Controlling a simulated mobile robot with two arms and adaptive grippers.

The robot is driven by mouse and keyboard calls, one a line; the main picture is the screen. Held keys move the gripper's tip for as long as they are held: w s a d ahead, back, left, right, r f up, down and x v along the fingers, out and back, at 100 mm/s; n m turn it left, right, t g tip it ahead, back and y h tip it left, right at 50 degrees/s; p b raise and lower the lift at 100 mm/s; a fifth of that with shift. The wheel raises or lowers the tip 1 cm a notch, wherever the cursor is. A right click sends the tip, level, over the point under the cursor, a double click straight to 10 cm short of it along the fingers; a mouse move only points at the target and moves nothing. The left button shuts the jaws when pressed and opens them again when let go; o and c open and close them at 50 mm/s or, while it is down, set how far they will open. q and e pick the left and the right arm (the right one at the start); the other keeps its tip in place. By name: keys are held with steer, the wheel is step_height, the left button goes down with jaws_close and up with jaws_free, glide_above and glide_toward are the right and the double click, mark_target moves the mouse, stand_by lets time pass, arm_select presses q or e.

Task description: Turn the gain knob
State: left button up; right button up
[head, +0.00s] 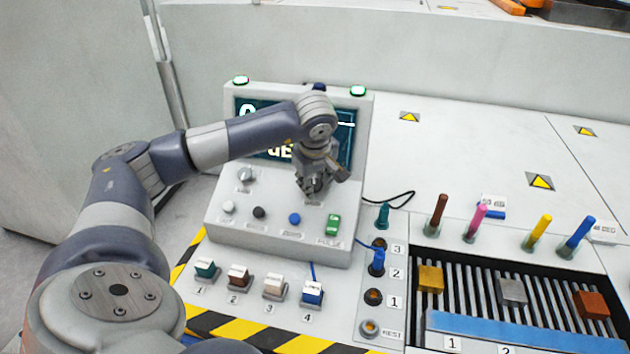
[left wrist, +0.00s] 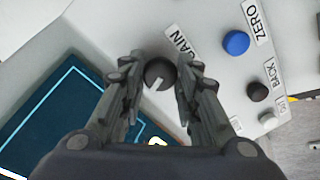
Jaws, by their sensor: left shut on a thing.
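The gain knob (left wrist: 160,74) is a round dark knob with a white pointer line, beside a GAIN label (left wrist: 183,45) on the light grey console panel. My left gripper (left wrist: 160,66) has its two fingers on either side of the knob and is shut on it. In the head view my left gripper (head: 314,190) reaches down onto the upper right of the sloped console (head: 225,205) and mostly hides the knob. The console's dark screen (head: 345,135) is partly covered by my left arm. My right gripper is not in view.
A blue button (head: 294,218), a dark button (head: 259,212), a white button (head: 228,207) and a green switch (head: 333,225) sit below the knob. Another grey knob (head: 246,175) is to the left. Coloured plugs and a slotted tray (head: 470,262) lie to the right.

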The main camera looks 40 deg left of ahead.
arm_select(q)
steer(key=shift+f, duration=0.1)
steer(key=o, duration=1.1)
steer(key=shift+c, duration=0.2)
steer(key=v, duration=1.2)
steer(key=shift+s+d, duration=0.1)
steer(key=shift+s, duration=0.05)
